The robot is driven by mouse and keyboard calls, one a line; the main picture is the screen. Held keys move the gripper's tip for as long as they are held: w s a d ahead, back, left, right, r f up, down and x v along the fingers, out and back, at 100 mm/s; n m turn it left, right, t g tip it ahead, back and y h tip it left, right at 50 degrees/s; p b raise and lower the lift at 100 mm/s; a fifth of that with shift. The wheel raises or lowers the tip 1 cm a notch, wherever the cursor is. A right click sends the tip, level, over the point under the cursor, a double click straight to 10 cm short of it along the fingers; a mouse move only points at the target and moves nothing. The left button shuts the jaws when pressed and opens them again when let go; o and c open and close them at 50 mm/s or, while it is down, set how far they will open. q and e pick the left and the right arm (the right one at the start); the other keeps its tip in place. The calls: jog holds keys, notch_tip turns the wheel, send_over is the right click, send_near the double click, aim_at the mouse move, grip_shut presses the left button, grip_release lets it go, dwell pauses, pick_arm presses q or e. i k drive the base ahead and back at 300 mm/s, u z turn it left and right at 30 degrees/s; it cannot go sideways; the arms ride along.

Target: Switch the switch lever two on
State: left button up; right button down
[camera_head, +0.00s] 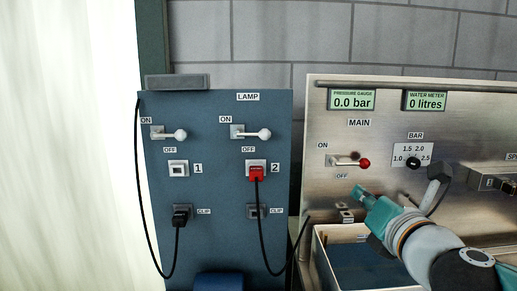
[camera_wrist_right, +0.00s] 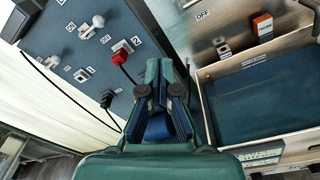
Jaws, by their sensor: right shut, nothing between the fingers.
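The blue lamp panel (camera_head: 215,190) carries two switch levers with white knobs. Switch lever two (camera_head: 264,134), the right one, sticks out to the right about level, between its ON label above and OFF label below. It also shows in the right wrist view (camera_wrist_right: 98,21). A red plug (camera_head: 256,174) sits in socket 2 below it. My right gripper (camera_head: 361,191) is shut and empty, right of and below lever two, in front of the steel panel and apart from both. Its fingers show in the wrist view (camera_wrist_right: 162,72). My left gripper is not in view.
Lever one (camera_head: 180,135) is to the left. A black plug (camera_head: 181,215) is in the clip under socket 1, with hanging cables. The steel panel (camera_head: 430,130) has a red-knobbed MAIN lever (camera_head: 364,163). A tray with a pale rim (camera_head: 335,229) lies below.

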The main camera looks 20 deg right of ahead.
aim_at(264, 134)
jog(key=u, duration=1.5)
jog(key=i, duration=0.85)
jog(key=z, duration=1.55)
